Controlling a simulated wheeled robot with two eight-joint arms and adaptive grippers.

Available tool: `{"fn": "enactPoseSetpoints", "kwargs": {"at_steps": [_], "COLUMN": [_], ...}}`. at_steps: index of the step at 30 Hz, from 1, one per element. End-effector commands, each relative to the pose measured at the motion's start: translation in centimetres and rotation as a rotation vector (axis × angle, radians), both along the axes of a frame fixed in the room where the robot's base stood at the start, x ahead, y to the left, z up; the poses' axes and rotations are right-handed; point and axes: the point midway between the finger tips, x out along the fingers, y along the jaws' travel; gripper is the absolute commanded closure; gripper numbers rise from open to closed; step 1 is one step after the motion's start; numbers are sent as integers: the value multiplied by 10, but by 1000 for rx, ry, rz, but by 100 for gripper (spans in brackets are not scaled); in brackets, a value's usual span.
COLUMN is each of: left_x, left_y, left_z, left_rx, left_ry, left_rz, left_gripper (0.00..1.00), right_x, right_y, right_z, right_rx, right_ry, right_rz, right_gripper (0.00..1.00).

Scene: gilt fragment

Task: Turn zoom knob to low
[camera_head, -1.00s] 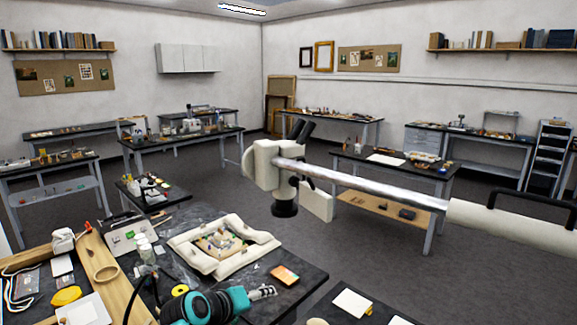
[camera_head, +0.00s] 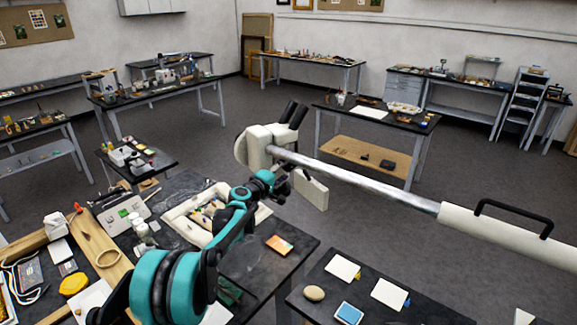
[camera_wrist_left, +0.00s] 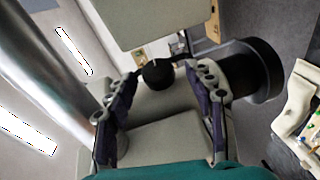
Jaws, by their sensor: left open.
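The microscope head (camera_head: 262,146) is off-white with black eyepieces and hangs from a metal boom arm. In the left wrist view, a black round knob (camera_wrist_left: 158,73) sits on the pale microscope body (camera_wrist_left: 172,107). My left gripper (camera_wrist_left: 163,84) is open, its two dark fingers on either side of the knob in the picture. I cannot tell whether they touch it. In the head view my left gripper (camera_head: 282,182) is at the underside of the microscope head, and the knob is hidden there. My right gripper is not in view.
The boom (camera_head: 365,184) runs right from the microscope head. Below is a black bench with a padded tray (camera_head: 177,217) of fragments and an orange card (camera_head: 279,245). The black objective barrel (camera_wrist_left: 262,70) is close beside the right finger in the wrist view.

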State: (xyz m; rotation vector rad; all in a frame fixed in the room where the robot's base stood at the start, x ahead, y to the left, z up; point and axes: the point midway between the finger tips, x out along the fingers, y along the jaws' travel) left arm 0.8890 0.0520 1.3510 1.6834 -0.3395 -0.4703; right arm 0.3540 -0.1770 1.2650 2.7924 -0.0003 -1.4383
Motion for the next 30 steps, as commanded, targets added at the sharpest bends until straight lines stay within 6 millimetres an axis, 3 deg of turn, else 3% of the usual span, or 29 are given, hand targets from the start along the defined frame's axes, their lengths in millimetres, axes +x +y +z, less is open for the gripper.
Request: {"fn": "enactPoseSetpoints", "kwargs": {"at_steps": [6, 16, 17, 22, 30], "left_x": [23, 27, 27, 27, 27], "left_y": [-13, -15, -15, -15, -15], "left_z": [-2, -3, -3, -3, -4], "left_rx": [0, 0, 0, 0, -10], "left_ry": [0, 0, 1, 1, -8], "left_rz": [-1, -1, -1, -1, -1], "left_gripper": [46, 46, 52, 96, 96], "right_x": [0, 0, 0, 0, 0], "right_y": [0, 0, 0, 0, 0], "right_z": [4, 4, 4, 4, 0], "right_rx": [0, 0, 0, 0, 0], "right_ry": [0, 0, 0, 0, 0], "right_rz": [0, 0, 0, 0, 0], "right_gripper": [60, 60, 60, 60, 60]}}
